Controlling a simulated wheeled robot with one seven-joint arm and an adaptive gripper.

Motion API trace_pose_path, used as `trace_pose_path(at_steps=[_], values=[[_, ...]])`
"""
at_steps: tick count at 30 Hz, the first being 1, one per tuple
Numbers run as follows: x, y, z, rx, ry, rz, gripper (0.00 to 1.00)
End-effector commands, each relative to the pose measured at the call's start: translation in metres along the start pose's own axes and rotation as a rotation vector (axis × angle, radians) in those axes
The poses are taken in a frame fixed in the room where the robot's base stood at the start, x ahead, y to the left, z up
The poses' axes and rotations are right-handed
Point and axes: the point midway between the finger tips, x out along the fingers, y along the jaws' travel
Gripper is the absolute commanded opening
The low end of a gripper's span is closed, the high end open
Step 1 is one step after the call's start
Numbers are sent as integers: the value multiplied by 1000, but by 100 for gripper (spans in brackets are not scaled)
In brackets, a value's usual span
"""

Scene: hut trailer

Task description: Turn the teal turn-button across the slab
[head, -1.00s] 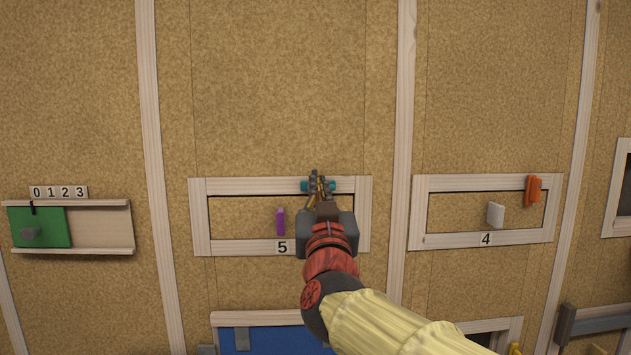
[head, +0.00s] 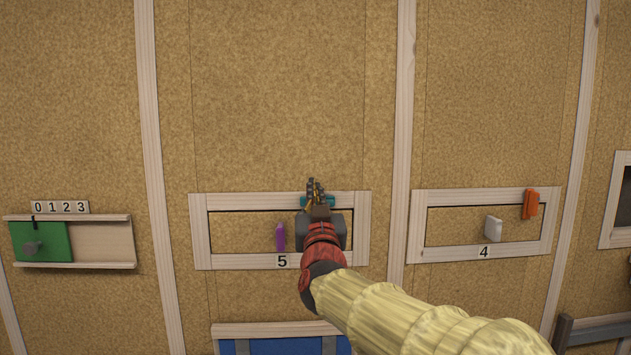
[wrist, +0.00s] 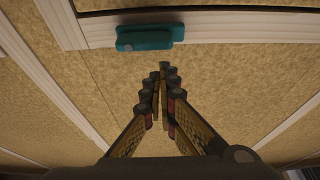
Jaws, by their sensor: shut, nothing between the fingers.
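The teal turn-button (head: 331,200) lies lengthwise along the top rail of the pale wood frame (head: 199,232) numbered 5. My gripper hides its middle in the head view. In the wrist view the whole teal button (wrist: 148,38) shows, lying along the rail. The cork slab (head: 238,230) inside the frame carries a purple handle (head: 280,237). My gripper (head: 313,187) is shut and empty, its fingertips just above the button in the head view. In the wrist view my fingertips (wrist: 161,74) show apart from the button in the picture, with bare cork behind them.
To the right, frame 4 (head: 416,228) has an orange turn-button (head: 530,204) and a white handle (head: 493,228). A green sliding panel (head: 50,241) is at the left. A blue panel (head: 285,346) is below. The cork wall above frame 5 is clear.

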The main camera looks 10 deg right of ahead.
Motion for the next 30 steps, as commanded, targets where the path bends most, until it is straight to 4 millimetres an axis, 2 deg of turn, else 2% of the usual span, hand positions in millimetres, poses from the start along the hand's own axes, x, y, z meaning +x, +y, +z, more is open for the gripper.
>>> trace_pose_path(at_steps=[7,30], values=[[-5,0,12,0,0,0,0],[-6,-2,15,-66,2,-24,0]])
